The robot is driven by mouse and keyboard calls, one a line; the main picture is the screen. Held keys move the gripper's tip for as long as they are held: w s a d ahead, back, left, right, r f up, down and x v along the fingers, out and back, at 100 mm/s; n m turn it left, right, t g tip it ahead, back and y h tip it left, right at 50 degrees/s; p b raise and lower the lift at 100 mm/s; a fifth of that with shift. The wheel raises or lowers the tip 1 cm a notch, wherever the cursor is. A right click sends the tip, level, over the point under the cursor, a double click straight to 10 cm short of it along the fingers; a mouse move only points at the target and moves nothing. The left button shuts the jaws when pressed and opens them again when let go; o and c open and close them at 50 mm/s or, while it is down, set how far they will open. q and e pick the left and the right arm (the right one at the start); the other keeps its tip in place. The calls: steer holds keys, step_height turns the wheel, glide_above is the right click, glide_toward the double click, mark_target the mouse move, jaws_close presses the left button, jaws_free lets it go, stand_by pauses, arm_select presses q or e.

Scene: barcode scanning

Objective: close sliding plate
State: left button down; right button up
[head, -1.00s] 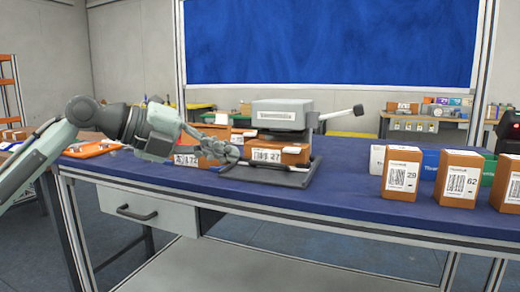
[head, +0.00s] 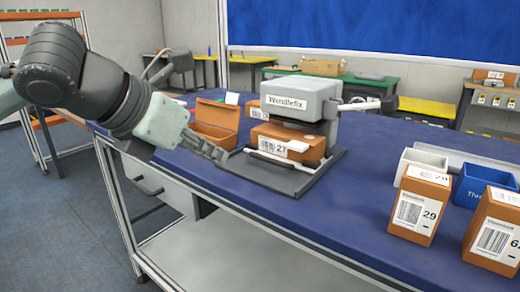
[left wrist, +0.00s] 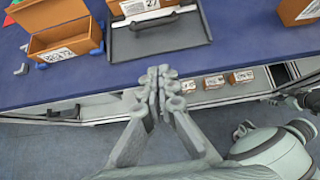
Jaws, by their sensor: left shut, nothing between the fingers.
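The sliding plate (head: 272,180) is a flat dark grey plate sticking out in front of the grey "Wandlefix" machine (head: 300,100) on the blue table. It shows with a black and white handle bar in the left wrist view (left wrist: 165,38). An orange box labelled 27 (head: 305,142) stands behind the handle, under the machine's head. My left gripper (head: 217,153) is shut and empty at the left of the plate. In the left wrist view its fingertips (left wrist: 162,74) point at the plate's front edge, and whether they touch is unclear.
An open orange box (head: 216,125) stands to the left of the machine, close to my left gripper. Orange boxes labelled 29 (head: 417,207) and 62 (head: 495,230) stand at the right. The table (head: 345,215) is clear between plate and boxes.

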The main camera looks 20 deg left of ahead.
arm_select(q)
steer(key=b+x, duration=0.1)
steer(key=x, duration=0.8)
steer(key=shift+f+b, duration=0.25)
steer(key=shift+b, duration=0.1)
steer(key=w, duration=0.1)
steer(key=w+d, duration=0.1)
steer(key=w, duration=0.1)
steer(key=shift+w+r, duration=0.15)
steer(key=shift+w, duration=0.05)
steer(key=shift+w+d+r, duration=0.1)
steer(key=shift+w+d, duration=0.1)
steer(key=shift+w, duration=0.3)
arm_select(e)
steer(key=v, duration=0.3)
steer(key=shift+w+d+r, duration=0.2)
steer(key=shift+d, duration=0.1)
